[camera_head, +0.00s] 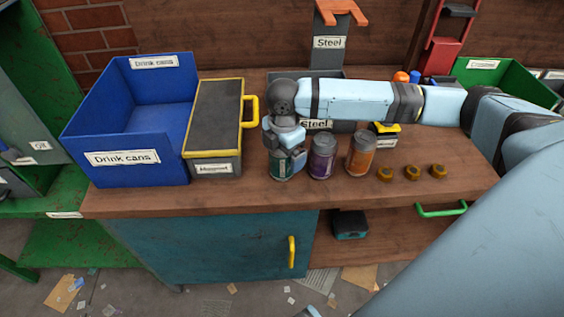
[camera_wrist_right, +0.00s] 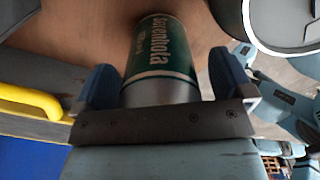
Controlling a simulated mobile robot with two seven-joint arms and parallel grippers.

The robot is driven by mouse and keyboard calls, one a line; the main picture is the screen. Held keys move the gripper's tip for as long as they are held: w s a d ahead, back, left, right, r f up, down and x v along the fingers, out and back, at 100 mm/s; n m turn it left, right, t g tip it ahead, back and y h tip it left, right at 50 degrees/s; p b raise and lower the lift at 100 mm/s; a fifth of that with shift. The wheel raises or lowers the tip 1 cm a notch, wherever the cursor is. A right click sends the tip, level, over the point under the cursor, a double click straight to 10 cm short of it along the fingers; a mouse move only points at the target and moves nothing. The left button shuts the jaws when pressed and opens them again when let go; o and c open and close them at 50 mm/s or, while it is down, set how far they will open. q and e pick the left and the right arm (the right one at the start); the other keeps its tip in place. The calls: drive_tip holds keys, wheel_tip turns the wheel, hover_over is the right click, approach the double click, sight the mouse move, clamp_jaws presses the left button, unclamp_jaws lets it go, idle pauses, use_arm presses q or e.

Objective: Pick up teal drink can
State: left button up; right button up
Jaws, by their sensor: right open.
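The teal drink can (camera_head: 281,166) stands upright on the wooden workbench, leftmost of three cans, its upper part partly hidden by my gripper. In the right wrist view the teal can (camera_wrist_right: 163,60) shows its label between the two fingers. My right gripper (camera_head: 284,148) is at the can from above and behind. It is open in the right wrist view (camera_wrist_right: 162,85), with one finger on each side of the can. A gap shows on at least the left side; I cannot tell about contact on the right. My left gripper is not in view.
A purple can (camera_head: 322,157) and an orange can (camera_head: 361,154) stand to the right of the teal can. A blue "Drink cans" bin (camera_head: 125,172) and a grey box with yellow handle (camera_head: 214,170) stand left. Several small brass pieces (camera_head: 411,173) lie right. The bench's front edge is close.

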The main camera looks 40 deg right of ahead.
drive_tip(key=c, duration=1)
drive_tip(key=shift+r, duration=0.1)
